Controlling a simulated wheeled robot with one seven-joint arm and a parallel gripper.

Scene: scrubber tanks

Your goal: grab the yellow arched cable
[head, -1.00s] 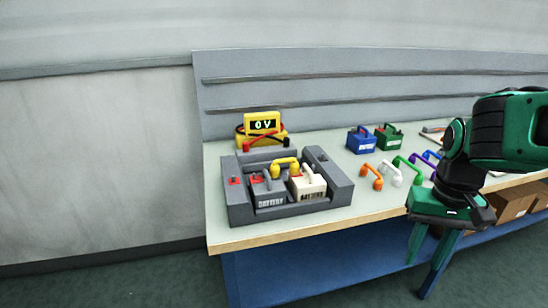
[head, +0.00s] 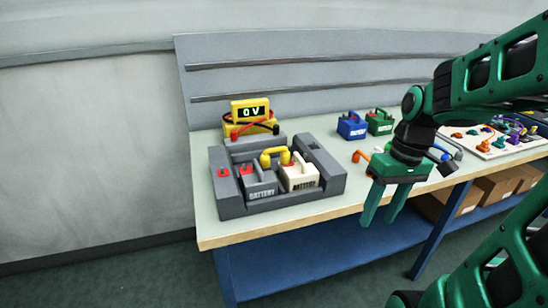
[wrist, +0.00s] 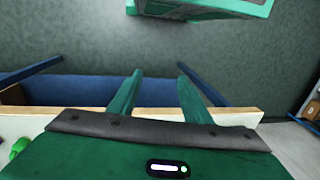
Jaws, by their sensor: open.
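The yellow arched cable (head: 274,154) sits on the batteries in the grey tray (head: 232,205), at the left part of the bench in the head view. It arches near the tops of the grey battery (head: 258,182) and the white battery (head: 299,176). My gripper (head: 380,220) is open and empty, pointing down at the bench's front edge, to the right of the tray and apart from the cable. The wrist view shows the two green fingers (wrist: 155,92) spread over the bench edge and floor. The cable does not show in the wrist view.
A yellow meter (head: 250,115) reading 0 V stands behind the tray. A blue battery (head: 352,125) and a green battery (head: 379,122) stand at the back. Other coloured cables, such as an orange one (head: 360,155), lie near my gripper.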

